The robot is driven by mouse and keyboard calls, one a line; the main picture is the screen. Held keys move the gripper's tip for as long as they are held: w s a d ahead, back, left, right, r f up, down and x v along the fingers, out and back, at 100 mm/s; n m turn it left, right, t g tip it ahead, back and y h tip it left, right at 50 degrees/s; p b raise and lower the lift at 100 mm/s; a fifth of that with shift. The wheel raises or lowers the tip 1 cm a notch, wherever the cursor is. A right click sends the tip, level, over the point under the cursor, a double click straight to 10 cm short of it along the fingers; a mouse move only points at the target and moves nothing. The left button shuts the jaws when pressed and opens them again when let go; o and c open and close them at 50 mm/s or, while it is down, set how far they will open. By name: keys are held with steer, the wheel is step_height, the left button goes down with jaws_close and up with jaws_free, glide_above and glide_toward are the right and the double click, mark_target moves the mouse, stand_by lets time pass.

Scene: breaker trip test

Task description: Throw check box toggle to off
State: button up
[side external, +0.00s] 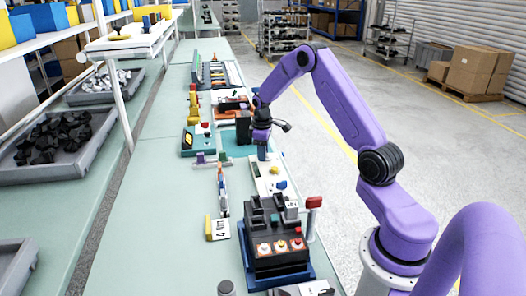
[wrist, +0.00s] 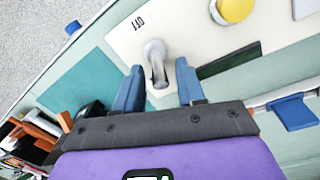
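The toggle (wrist: 155,60) is a grey lever standing on a pale panel (wrist: 115,42), with a label that looks like OFF (wrist: 138,24) printed beside its base. My gripper (wrist: 158,72) is open, with one blue finger on each side of the lever's near end. I cannot tell whether either finger touches it. In the side external view my gripper (side external: 262,152) points down at the pale panel (side external: 266,186) on the bench. The toggle itself is too small or hidden to make out there.
A yellow round button (wrist: 234,10) sits on the same panel, with a dark slot (wrist: 228,60) nearer. A black box with several buttons (side external: 278,250) and a red-topped post (side external: 314,203) stand nearby.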

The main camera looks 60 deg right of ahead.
jaws_close()
steer(key=shift+d+r, duration=0.1)
steer(key=shift+s+d+r+t+y, duration=0.15)
steer(key=shift+s+d+t+y, duration=0.15)
steer(key=shift+t+y, duration=0.45)
steer(key=shift+s+d+t+y, duration=0.3)
steer(key=shift+d+t+y, duration=0.15)
steer(key=shift+t+y, duration=0.45)
steer(key=shift+s+d+m+t+y, duration=0.1)
steer(key=shift+s+d+t+y, duration=0.15)
steer(key=shift+t+y, duration=0.35)
steer(key=shift+s+d+m+t+y, duration=0.1)
steer(key=shift+s+d+t+y, duration=0.1)
steer(key=shift+t+y, duration=0.4)
steer(key=shift+s+d+m+t+y, duration=0.1)
steer(key=shift+s+d+t+y, duration=0.15)
steer(key=shift+t+y, duration=0.35)
steer(key=shift+t, duration=0.25)
